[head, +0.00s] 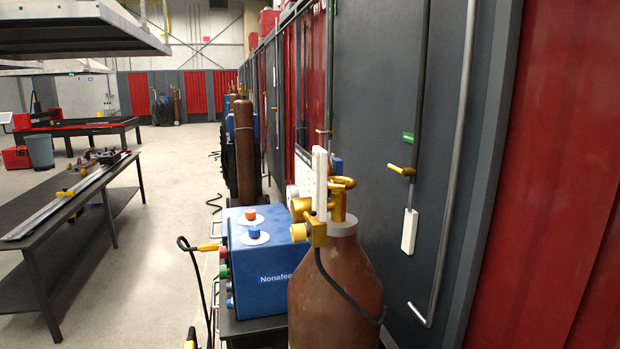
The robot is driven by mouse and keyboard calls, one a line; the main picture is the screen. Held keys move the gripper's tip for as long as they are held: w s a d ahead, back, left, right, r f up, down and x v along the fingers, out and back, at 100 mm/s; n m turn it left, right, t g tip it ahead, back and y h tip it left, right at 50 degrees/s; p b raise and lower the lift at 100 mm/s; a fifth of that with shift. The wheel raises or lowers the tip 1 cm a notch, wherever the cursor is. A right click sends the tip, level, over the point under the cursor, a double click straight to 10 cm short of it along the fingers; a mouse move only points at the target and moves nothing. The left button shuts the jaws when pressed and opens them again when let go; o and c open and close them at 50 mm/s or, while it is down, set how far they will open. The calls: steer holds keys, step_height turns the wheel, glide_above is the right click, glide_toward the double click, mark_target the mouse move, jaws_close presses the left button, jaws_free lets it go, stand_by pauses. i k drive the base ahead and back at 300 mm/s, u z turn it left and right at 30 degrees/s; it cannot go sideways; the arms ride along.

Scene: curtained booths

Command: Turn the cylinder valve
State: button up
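A brown gas cylinder (336,285) stands upright in the lower middle of the head view, close to the grey wall panels. Its yellow valve handle (342,183) sits at the top of the brass-coloured valve stem (338,206). A yellow regulator (301,208) is fixed to the left of the stem, and a black hose (335,280) runs down from the fitting. My gripper does not show in this view.
A blue machine (262,272) on a cart stands left of the cylinder. The grey wall (385,90) and a red curtain (560,180) close off the right. A dark table (75,190) stands at the left. Open floor (165,260) lies between the table and cart.

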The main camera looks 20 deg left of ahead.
mark_target(340, 184)
steer(key=u, duration=0.35)
steer(key=i, duration=0.65)
steer(key=u, duration=0.25)
steer(key=k, duration=0.85)
steer(key=u, duration=0.15)
steer(key=i, duration=0.85)
steer(key=z, duration=0.05)
